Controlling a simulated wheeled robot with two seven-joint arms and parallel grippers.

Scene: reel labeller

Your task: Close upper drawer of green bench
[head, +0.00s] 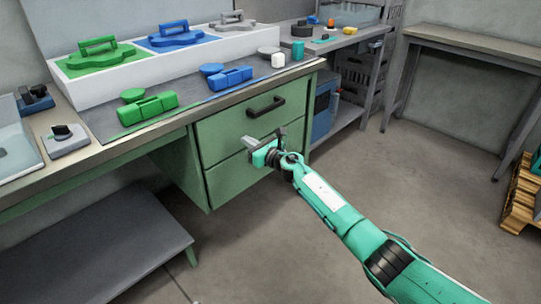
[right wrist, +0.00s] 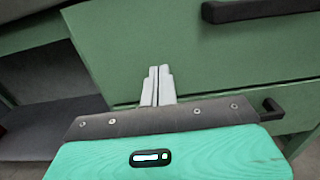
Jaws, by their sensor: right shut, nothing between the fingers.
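The green bench's upper drawer (head: 230,125) has a black bar handle (head: 266,106). Its front looks flush or nearly flush with the lower drawer (head: 232,182); any small gap is hard to tell. My right gripper (head: 250,147) is in front of the drawer fronts, below and left of the upper handle. In the right wrist view its fingers (right wrist: 158,72) are shut and empty, pointing at the green upper front (right wrist: 210,65), with the upper handle (right wrist: 265,9) at top right. I cannot tell whether the fingertips touch the front. My left gripper is out of view.
The benchtop holds a white tray (head: 160,72) with green, blue and grey pieces, and a dark mat (head: 190,90) with more parts. A grey low shelf (head: 120,255) is at lower left. Open floor (head: 420,180) lies right, with a wooden pallet (head: 522,200) at the edge.

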